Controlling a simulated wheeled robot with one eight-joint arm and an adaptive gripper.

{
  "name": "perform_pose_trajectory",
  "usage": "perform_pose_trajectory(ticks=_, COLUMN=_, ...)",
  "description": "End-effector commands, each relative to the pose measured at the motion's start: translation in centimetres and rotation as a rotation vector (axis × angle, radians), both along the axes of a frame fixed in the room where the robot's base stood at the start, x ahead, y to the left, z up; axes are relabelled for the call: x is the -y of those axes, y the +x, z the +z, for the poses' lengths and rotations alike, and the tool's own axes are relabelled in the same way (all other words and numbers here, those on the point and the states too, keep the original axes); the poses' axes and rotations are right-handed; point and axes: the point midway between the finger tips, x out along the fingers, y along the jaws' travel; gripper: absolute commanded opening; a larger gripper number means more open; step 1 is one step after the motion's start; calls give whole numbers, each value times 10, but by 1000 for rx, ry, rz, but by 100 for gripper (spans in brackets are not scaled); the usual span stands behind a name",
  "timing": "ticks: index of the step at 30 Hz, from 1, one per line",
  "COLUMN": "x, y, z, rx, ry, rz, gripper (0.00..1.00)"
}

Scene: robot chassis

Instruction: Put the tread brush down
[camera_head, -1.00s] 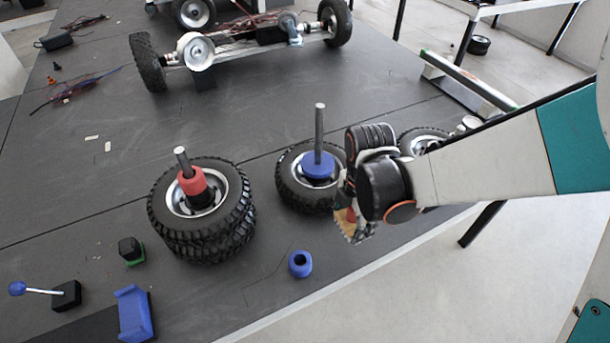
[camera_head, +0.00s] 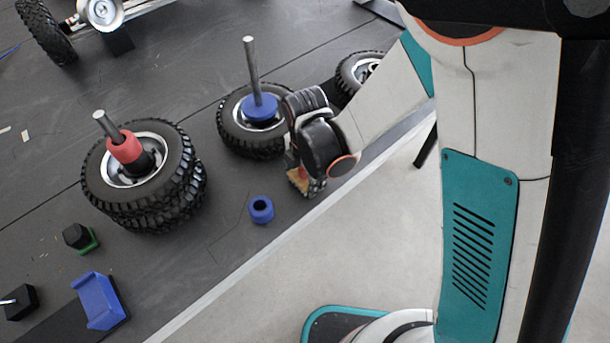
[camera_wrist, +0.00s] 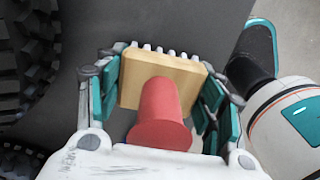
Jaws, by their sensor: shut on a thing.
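The tread brush (camera_wrist: 180,80) has a wooden block, a row of grey bristles along its far edge and a red handle. My gripper (camera_wrist: 160,95) is shut on the wooden block, with a finger on each side in the wrist view. In the head view the brush (camera_head: 299,181) shows partly below my gripper (camera_head: 308,172), near the table's front edge. The dark table top (camera_wrist: 100,35) lies beyond the brush. I cannot tell whether the bristles touch it.
A tire with a blue hub piece and upright rod (camera_head: 239,135) stands just left of my gripper. Stacked tires (camera_head: 185,190) with a red collar stand farther left. A blue ring (camera_head: 261,209) and blue cradle (camera_head: 98,301) lie nearer the front edge. Bare table lies between them.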

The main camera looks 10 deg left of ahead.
Motion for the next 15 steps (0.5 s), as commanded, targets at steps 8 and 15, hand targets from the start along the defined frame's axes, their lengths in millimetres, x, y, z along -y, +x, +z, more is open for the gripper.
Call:
perform_pose_trajectory(ticks=8, x=0, y=0, z=-2, rx=0, ry=0, rz=0, gripper=82)
perform_pose_trajectory(ticks=15, x=0, y=0, z=-2, rx=0, ry=0, rz=0, gripper=82)
